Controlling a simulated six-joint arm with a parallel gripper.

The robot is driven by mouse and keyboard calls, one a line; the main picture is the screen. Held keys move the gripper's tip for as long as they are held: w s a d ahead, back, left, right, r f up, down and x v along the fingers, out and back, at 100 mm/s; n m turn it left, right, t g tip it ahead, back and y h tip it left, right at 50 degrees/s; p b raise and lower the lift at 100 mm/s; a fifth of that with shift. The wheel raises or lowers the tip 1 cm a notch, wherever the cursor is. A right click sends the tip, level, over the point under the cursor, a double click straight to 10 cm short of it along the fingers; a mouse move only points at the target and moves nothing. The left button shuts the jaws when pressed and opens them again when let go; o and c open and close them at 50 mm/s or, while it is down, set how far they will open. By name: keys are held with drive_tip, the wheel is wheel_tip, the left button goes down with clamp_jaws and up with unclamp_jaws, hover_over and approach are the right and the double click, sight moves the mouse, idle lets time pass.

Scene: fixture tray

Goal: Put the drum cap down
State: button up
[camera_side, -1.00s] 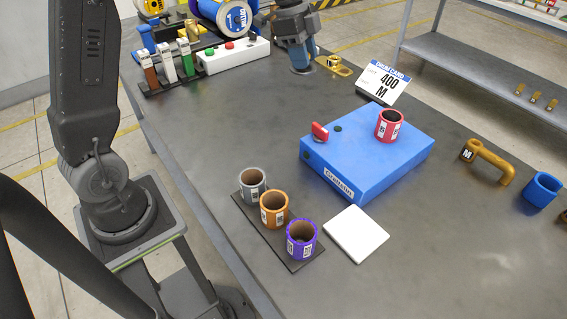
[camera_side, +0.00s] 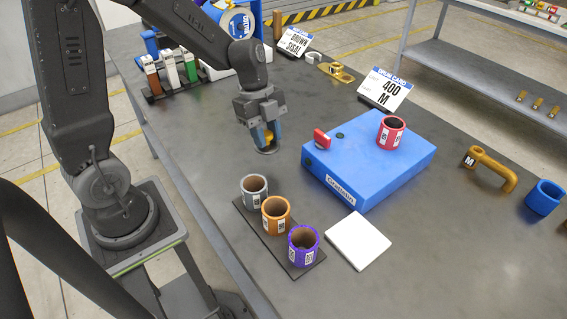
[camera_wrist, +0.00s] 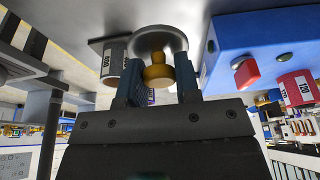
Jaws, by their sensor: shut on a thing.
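The drum cap is a grey round disc (camera_side: 267,151) with a yellow knob on top. My gripper (camera_side: 267,136) is shut on the knob, its blue fingers on either side of it. The cap is low over the bare table, left of the blue box and behind the row of rings; I cannot tell if it touches the table. In the wrist view the disc (camera_wrist: 160,38) and the yellow knob (camera_wrist: 158,74) sit between the fingertips (camera_wrist: 160,85). A blue and white drum (camera_side: 243,22) lies at the back, partly hidden by my arm.
Grey (camera_side: 254,190), orange (camera_side: 276,214) and purple (camera_side: 303,246) rings stand on a dark strip. A white square pad (camera_side: 358,240) lies beside it. The blue box (camera_side: 370,160) carries a red ring (camera_side: 391,132) and a red knob (camera_side: 322,139). Cards stand behind.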

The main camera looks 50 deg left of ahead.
sight(286, 177)
drive_tip(key=d+f, duration=0.1)
drive_tip(key=w+d, duration=0.1)
drive_tip(key=d+f, duration=0.1)
drive_tip(key=d, duration=0.1)
drive_tip(key=shift+w+f, duration=0.3)
drive_tip(key=shift+f, duration=2.05)
drive_tip(key=o, duration=0.9)
drive_tip(key=shift+f, duration=0.1)
